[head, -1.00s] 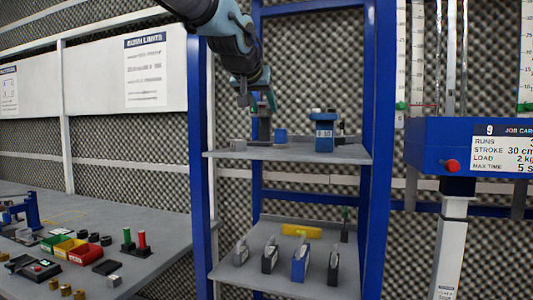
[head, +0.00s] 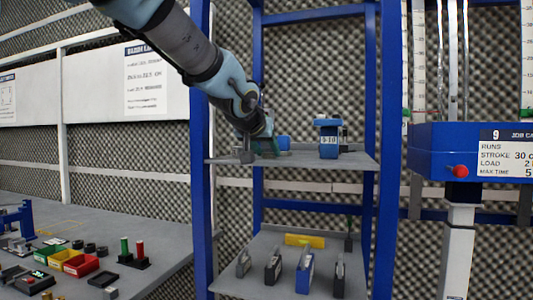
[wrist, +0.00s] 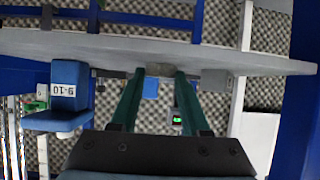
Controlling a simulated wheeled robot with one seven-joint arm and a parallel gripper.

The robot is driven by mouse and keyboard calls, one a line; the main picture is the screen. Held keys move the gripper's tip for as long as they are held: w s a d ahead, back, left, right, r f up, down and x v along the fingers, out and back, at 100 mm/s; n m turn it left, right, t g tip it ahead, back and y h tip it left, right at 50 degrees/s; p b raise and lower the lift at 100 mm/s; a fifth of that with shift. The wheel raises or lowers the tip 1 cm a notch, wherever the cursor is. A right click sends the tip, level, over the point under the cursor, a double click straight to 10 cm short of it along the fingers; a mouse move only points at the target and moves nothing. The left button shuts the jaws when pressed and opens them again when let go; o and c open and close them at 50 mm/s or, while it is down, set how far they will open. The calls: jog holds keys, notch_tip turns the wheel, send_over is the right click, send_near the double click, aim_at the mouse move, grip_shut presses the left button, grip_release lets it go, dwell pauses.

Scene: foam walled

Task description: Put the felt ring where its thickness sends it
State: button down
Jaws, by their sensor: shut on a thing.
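My gripper (head: 266,148) is low over the left part of the upper shelf (head: 312,160). In the wrist view its two green fingers (wrist: 159,72) are shut on a small grey piece, seemingly the felt ring (wrist: 159,69), close to the shelf surface. Its hole and thickness cannot be made out, and it is hidden in the head view. A blue stand (head: 328,136) with a white label stands right of my gripper; the label reads 9-10 in the wrist view (wrist: 68,92). A small blue block (head: 284,142) is just right of my fingers, and a grey block (head: 246,157) is left of them.
Blue shelf posts (head: 200,200) flank the shelf. Several upright holders and a yellow piece (head: 304,240) stand on the lower shelf (head: 240,280). The bench (head: 150,225) at left carries coloured bins (head: 80,265). The upper shelf's front edge looks free.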

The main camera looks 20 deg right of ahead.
jog(key=shift+f, duration=0.1)
jog(key=shift+c, duration=1.8)
grip_release()
jog(key=p+v, duration=0.5)
jog(key=v, duration=0.6)
jog(key=shift+d+r, duration=0.25)
jog(key=shift+r, duration=0.15)
